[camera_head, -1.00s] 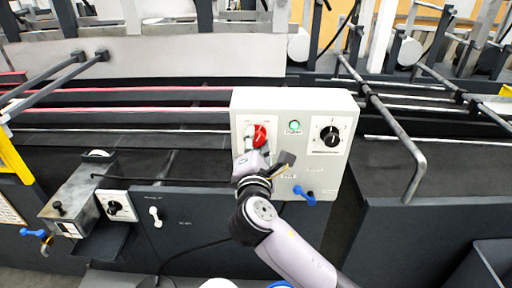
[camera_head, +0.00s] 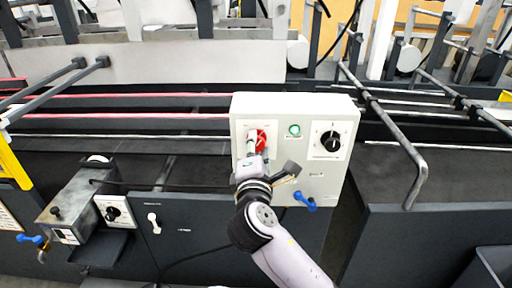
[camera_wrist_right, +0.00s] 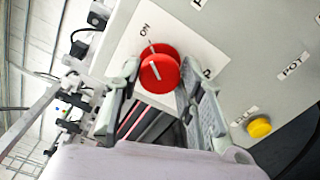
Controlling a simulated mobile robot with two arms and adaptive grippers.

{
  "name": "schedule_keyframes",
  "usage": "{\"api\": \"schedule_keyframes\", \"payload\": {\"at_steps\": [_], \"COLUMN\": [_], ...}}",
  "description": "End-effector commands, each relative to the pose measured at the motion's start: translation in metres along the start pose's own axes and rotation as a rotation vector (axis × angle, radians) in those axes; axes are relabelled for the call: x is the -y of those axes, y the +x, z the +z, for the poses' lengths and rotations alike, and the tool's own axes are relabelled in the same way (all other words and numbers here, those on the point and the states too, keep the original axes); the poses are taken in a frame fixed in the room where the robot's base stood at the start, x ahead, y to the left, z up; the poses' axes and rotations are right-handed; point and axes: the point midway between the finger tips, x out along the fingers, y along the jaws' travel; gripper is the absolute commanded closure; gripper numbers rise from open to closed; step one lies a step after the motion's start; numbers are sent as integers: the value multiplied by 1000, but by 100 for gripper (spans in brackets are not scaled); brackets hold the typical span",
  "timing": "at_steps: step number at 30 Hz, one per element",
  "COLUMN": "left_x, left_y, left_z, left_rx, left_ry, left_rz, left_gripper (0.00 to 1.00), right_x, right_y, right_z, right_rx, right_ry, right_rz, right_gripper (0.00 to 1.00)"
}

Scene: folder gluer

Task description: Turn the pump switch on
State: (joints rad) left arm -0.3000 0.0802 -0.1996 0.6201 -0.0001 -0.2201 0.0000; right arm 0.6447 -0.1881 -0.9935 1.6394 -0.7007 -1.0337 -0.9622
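The red rotary switch (camera_head: 262,141) is on the left of the light grey control box (camera_head: 345,104). It shows large in the right wrist view (camera_wrist_right: 160,74), on a white plate with an ON label above it. My right gripper (camera_head: 270,160) is at the box front, partly covering the switch. In the wrist view its two fingers (camera_wrist_right: 158,82) are apart, one on each side of the red knob. I cannot tell whether they touch it. My left gripper is not in view.
The box also carries a green light (camera_head: 295,130), a black knob (camera_head: 330,140) and a blue handle (camera_head: 304,198). A yellow button (camera_wrist_right: 259,127) shows in the wrist view. Metal rails (camera_head: 395,135) stand to the right, and a smaller knob panel (camera_head: 114,209) is at lower left.

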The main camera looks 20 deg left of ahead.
Motion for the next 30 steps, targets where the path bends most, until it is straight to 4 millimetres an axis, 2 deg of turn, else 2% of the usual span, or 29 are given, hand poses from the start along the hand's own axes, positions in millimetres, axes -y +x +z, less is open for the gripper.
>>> {"api": "schedule_keyframes", "payload": {"at_steps": [8,19,23,30], "left_x": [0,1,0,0], "left_y": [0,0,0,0], "left_z": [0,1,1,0], "left_rx": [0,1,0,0], "left_ry": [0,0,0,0], "left_rz": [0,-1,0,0], "left_gripper": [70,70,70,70], "right_x": [1,0,0,1], "right_y": [0,-5,-21,-73], "right_z": [0,0,-1,-1], "right_rx": [0,0,-1,-3], "right_ry": [-2,-2,-1,0], "right_rz": [-1,2,1,1], "right_gripper": [46,46,46,46]}}
